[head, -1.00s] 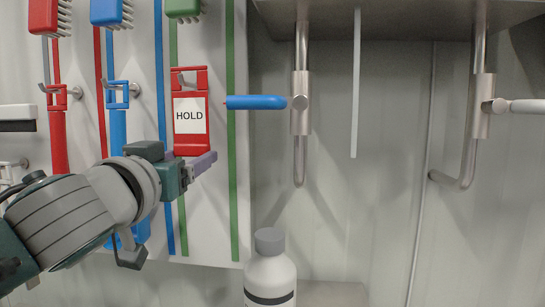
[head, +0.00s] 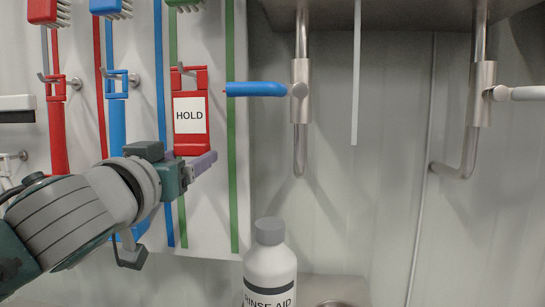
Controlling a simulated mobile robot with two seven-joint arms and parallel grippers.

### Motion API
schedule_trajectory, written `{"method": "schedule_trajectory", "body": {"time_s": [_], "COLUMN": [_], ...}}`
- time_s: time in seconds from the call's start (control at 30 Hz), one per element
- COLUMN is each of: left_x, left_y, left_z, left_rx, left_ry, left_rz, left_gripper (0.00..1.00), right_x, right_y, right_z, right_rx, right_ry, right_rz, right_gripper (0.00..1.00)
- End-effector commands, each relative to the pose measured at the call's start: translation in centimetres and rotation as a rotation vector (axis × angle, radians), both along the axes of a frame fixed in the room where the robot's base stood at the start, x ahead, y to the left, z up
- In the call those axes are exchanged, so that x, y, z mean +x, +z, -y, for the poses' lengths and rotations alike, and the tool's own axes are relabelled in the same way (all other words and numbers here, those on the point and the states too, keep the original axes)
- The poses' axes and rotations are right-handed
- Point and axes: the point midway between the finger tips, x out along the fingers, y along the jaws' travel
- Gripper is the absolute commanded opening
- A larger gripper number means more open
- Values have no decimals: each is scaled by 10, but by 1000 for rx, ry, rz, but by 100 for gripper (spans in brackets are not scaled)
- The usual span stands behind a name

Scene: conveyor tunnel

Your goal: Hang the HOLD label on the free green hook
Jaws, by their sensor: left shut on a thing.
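The HOLD label (head: 189,117) is a red tag with a white panel reading HOLD. It hangs upright in front of the board's green-marked section, its top loop at the hook (head: 185,71) there. I cannot tell whether the loop is around the hook or only in front of it. My left gripper (head: 200,163) is at the label's lower red edge, shut on it; the grip itself is partly hidden. My right gripper is not in view.
Red (head: 57,125) and blue (head: 117,120) tools hang on hooks to the left. A blue-handled tap (head: 257,89) juts out just right of the board (head: 212,225). A white bottle (head: 269,270) with a grey cap stands below right.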

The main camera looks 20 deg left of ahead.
Motion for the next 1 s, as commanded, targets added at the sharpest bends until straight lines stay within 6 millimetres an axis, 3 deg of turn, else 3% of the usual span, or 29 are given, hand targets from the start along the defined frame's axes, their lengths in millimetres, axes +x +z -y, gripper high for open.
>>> {"method": "schedule_trajectory", "body": {"time_s": [0.03,0.07,0.27,0.67,1.0], "left_x": [0,0,0,-9,-67], "left_y": [-1,-1,-1,-1,-4], "left_z": [0,0,0,2,16], "left_rx": [-1,-1,-1,-2,-5], "left_ry": [1,1,1,-1,0], "left_rz": [-2,-2,-2,-3,-5], "left_gripper": [0,75,98,100,100], "right_x": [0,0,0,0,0], "right_y": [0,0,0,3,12], "right_z": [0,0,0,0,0], "right_rx": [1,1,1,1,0], "right_ry": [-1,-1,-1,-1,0], "right_rz": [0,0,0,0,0], "right_gripper": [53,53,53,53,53]}}
